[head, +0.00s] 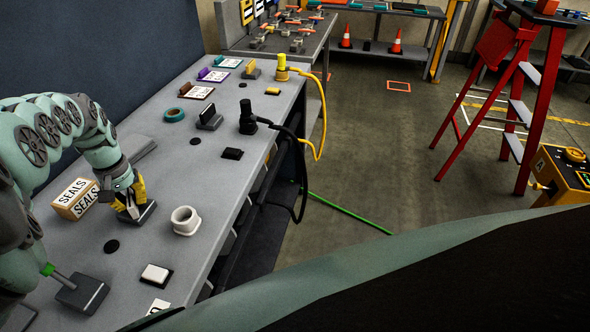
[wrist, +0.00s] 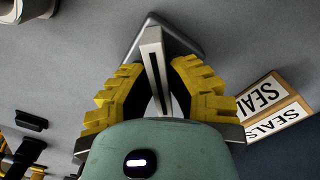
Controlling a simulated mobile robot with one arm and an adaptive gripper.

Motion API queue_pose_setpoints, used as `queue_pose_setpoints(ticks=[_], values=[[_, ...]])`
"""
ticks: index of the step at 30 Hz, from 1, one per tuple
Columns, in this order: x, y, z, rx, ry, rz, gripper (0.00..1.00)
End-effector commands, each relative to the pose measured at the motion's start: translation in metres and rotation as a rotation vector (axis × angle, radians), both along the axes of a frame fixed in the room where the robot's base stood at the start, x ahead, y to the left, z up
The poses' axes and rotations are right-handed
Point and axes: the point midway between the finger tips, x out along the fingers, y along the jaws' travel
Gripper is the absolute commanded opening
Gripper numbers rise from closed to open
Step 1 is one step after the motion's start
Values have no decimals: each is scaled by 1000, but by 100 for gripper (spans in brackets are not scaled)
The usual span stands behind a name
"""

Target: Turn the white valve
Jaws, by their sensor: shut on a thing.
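The white valve is a flat white lever (wrist: 152,42) standing on a dark grey base plate (wrist: 186,40) in the wrist view. In the head view its base (head: 147,213) shows on the grey bench, left of centre, mostly under my gripper (head: 131,196). My gripper's yellow fingers (wrist: 158,75) stand on both sides of the lever and are shut on it. The lever's lower part is hidden by the fingers and the palm. In the wrist view the lever points nearly straight up the picture.
A SEALS box (head: 75,198) stands close left of my gripper. A white ring-shaped fitting (head: 185,220) stands to the right. A black-handled block (head: 209,119) and a black plug (head: 247,118) stand farther along the bench (head: 215,160). A red stepladder (head: 540,90) stands on the floor.

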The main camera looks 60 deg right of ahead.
Motion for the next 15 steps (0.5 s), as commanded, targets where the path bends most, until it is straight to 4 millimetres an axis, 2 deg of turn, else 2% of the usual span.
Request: queue_pose_setpoints(ticks=[15], values=[[2, 1, -3, -1, -6, -473, 0]])
